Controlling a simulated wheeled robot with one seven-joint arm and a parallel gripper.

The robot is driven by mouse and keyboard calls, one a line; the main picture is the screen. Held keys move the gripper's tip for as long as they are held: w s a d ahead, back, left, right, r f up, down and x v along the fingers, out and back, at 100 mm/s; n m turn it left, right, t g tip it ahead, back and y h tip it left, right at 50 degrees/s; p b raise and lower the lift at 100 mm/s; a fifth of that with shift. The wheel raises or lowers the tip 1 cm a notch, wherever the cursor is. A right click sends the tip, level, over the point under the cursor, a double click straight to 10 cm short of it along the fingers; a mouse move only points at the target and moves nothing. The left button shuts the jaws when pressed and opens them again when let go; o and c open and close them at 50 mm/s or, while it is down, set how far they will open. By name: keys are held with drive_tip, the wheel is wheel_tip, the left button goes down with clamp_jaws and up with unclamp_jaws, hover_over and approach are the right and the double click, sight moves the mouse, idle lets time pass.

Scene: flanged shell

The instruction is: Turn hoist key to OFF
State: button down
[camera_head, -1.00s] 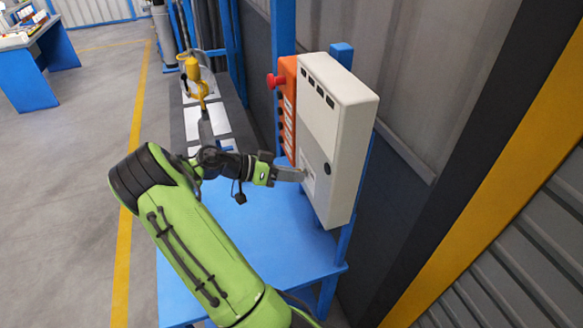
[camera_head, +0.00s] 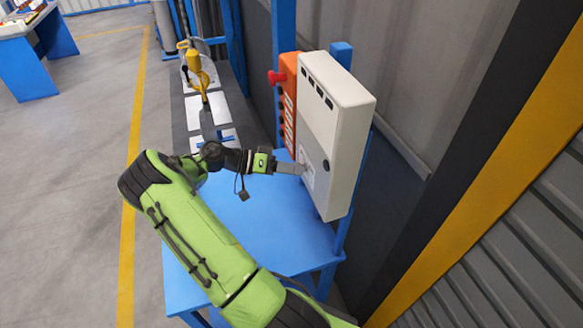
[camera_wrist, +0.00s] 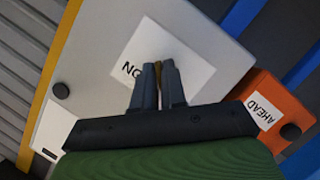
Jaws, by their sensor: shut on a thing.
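The hoist key (camera_wrist: 158,73) shows as a thin brownish strip between my fingertips in the wrist view, in front of a white label (camera_wrist: 196,59) on the grey control box (camera_head: 337,135). Part of the label's lettering, seemingly "ON", shows beside the fingers; the rest is hidden behind them. My gripper (camera_head: 302,170) reaches the lower front face of the box from the left, and in the wrist view its jaws (camera_wrist: 158,80) are shut on the key. The key's turn angle cannot be told.
An orange panel (camera_head: 288,103) with a red button (camera_head: 275,77) stands just left of the box, and its "AHEAD" label (camera_wrist: 264,112) shows in the wrist view. A blue table (camera_head: 260,225) lies below. A yellow hoist part (camera_head: 201,72) stands behind my arm.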

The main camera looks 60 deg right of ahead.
drive_tip(key=c, duration=1.3)
unclamp_jaws()
drive_tip(key=shift+s, duration=0.1)
drive_tip(key=shift+d, duration=0.1)
drive_tip(key=v, duration=1.5)
drive_tip(key=shift+w+p, duration=0.35)
drive_tip(key=shift+r, duration=0.1)
